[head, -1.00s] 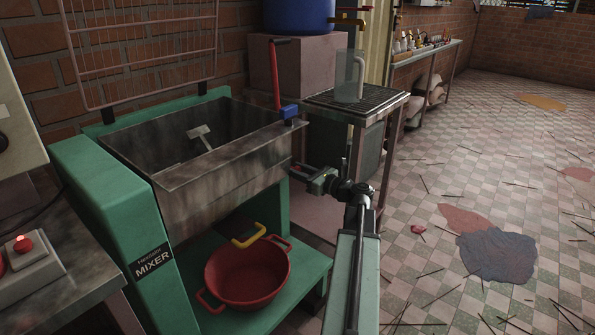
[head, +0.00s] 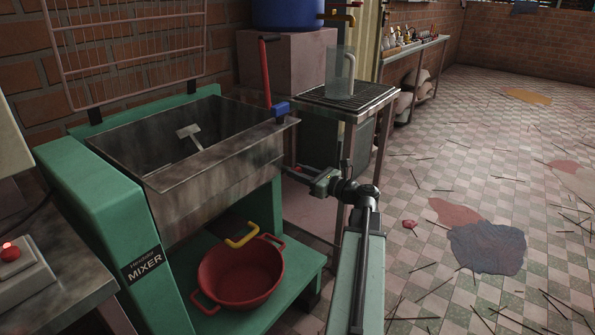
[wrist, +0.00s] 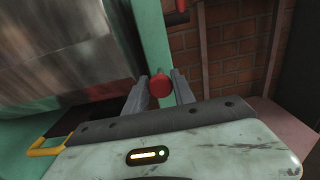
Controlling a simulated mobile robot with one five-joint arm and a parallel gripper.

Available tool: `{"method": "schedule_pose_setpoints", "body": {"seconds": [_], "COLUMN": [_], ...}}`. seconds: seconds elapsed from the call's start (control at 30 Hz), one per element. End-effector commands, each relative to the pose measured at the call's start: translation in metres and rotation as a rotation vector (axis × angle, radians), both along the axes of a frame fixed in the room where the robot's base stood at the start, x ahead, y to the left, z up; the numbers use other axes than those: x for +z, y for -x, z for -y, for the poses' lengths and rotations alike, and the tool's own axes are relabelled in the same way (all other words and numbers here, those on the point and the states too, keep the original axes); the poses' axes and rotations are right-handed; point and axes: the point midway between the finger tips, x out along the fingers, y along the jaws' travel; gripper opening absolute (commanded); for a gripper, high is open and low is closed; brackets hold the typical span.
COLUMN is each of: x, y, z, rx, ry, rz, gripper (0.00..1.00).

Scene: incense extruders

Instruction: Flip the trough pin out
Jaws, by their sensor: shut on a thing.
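The mixer's grey metal trough (head: 215,190) sits upright in a green frame (head: 100,215). In the wrist view, a round red knob (wrist: 160,86), which looks like the trough pin, sits between the two fingers of my gripper (wrist: 159,90). The fingers are closed on its sides, in front of a green post. In the head view my gripper (head: 290,170) is at the right side of the trough, below its rim. The pin is too small or hidden to make out there.
A red lever (head: 265,72) with a blue block stands at the trough's back right corner. A red basin (head: 240,272) is on the shelf below, under a yellow handle (head: 243,237). A grated stand (head: 350,97) holds a clear jug behind my arm.

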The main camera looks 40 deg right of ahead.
Motion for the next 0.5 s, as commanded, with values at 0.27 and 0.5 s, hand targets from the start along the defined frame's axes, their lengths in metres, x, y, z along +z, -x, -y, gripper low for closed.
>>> {"method": "schedule_pose_setpoints", "body": {"seconds": [0.27,0.5], "x": [-0.0003,-0.0001], "y": [-0.0031,-0.0014], "z": [-0.0039,-0.0049], "rx": [0.006,0.007], "ry": [0.0,0.0], "rz": [-0.001,0.0], "gripper": [0.51,0.51]}}
